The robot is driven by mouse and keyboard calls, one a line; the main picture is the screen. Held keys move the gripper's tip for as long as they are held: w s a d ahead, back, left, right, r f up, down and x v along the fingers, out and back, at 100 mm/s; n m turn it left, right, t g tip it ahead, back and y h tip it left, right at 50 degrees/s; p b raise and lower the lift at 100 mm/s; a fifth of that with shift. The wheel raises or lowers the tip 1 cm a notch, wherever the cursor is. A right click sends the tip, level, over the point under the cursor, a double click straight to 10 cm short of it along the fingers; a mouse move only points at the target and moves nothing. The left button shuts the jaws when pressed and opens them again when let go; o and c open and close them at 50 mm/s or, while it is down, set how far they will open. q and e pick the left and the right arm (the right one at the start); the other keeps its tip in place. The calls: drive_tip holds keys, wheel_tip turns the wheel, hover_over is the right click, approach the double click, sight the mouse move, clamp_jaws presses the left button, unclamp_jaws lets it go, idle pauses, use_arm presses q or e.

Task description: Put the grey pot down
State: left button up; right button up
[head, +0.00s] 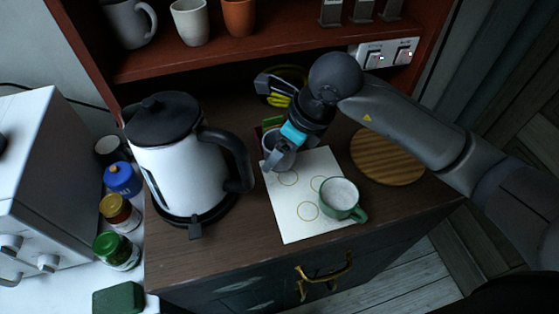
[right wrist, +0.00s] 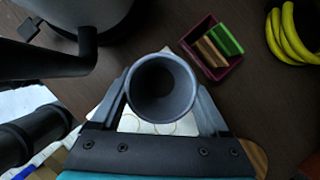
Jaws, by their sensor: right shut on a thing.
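My right gripper (head: 280,149) is shut on the grey pot (head: 281,160), a plain round cup with its open mouth up. In the right wrist view the two fingers clasp the grey pot (right wrist: 163,90) from either side, and it looks empty. It is at the back left corner of a white sheet (head: 287,221) printed with circles. I cannot tell whether its base touches the sheet. My left gripper is not in view.
A white kettle (head: 178,165) with a black handle stands close left of the pot. A round wooden board (head: 388,160) lies to the right. A small dark red box (right wrist: 216,67) and bananas (right wrist: 289,35) are behind. A red shelf (head: 280,52) overhangs the back.

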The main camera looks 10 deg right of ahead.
sight(279, 163)
drive_tip(key=shift+f, duration=2.05)
drive_tip(key=shift+f, duration=0.2)
drive_tip(key=o, duration=1.3)
drive_tip(key=shift+r, duration=0.1)
drive_tip(key=shift+r, duration=0.4)
drive_tip(key=v, duration=1.1)
drive_tip(key=shift+r, duration=0.2)
drive_tip(key=shift+s+d, duration=0.1)
